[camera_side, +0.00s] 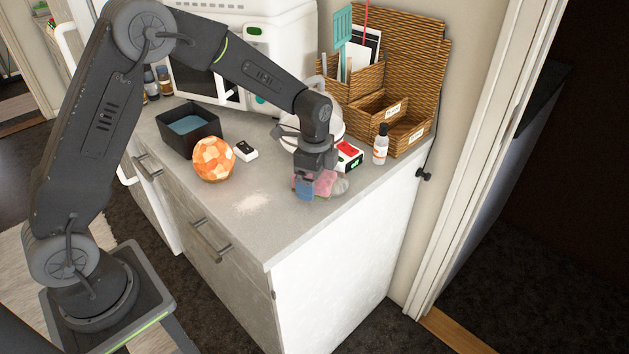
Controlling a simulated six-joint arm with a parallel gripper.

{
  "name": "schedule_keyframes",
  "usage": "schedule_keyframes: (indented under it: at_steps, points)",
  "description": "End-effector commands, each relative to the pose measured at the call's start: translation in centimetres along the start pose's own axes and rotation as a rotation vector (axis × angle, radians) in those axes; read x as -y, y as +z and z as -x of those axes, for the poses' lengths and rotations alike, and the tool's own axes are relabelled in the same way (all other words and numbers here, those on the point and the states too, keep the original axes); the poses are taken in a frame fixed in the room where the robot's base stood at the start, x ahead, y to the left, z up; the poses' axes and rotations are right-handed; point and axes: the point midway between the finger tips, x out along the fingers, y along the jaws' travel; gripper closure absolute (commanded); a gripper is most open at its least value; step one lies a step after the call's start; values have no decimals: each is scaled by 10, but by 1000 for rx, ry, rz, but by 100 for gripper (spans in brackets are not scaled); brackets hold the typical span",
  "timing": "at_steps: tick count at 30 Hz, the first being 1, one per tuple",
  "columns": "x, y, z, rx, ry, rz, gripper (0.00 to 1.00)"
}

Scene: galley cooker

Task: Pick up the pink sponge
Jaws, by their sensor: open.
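The pink sponge (326,182) lies on the grey countertop (283,228) near its right end, partly hidden by my gripper. My gripper (315,172) points down directly over the sponge, with its jaws open. The fingertips are small and dark here, and I cannot tell whether they touch the sponge or reach around it. A blue piece (305,189) sits against the sponge's left side, and a grey rounded object (341,186) is close on its right.
A red-and-white box (348,156) and a white bottle (381,145) stand behind to the right. Wicker organisers (408,133) are at the back. The front counter is clear except for a pale powdery patch (252,203).

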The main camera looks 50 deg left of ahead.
Motion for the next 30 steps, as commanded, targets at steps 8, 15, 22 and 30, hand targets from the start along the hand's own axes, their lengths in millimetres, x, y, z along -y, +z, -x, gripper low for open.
schedule_keyframes:
  at_steps: [8, 15, 22, 30]
  points:
    - [0, 0, 0, 0, 0, 0, 26]
    - [0, 0, 0, 0, 0, 0, 49]
    - [0, 0, 1, 0, 0, 0, 63]
    - [0, 0, 9, 0, -1, 0, 63]
